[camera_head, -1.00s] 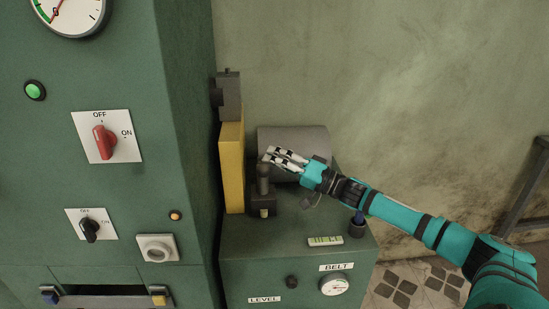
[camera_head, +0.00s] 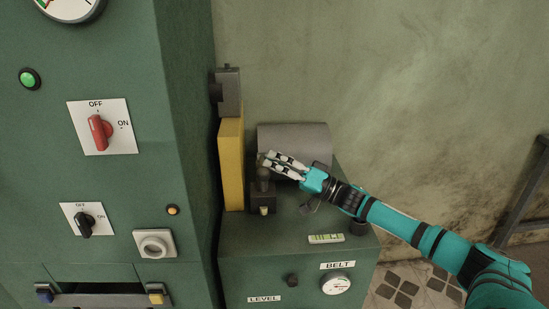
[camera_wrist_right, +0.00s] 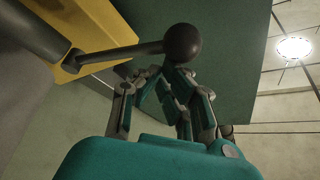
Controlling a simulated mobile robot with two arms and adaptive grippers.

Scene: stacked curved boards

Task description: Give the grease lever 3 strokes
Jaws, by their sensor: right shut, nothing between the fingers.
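The grease lever is a rod with a dark ball knob (camera_wrist_right: 182,43), coming in from the upper left in the right wrist view. In the head view a dark block with a short upright post (camera_head: 263,185) stands on the green box, left of my fingertips. My right gripper (camera_head: 270,160) is shut and empty, its fingers pointing left at the top of that post. In the right wrist view its fingertips (camera_wrist_right: 166,76) are close below the ball; I cannot tell whether they touch it. My left gripper is not in view.
A yellow upright plate (camera_head: 231,165) stands just left of the lever. A grey cylinder (camera_head: 293,142) lies behind my fingers. The tall green cabinet (camera_head: 165,60) blocks the left.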

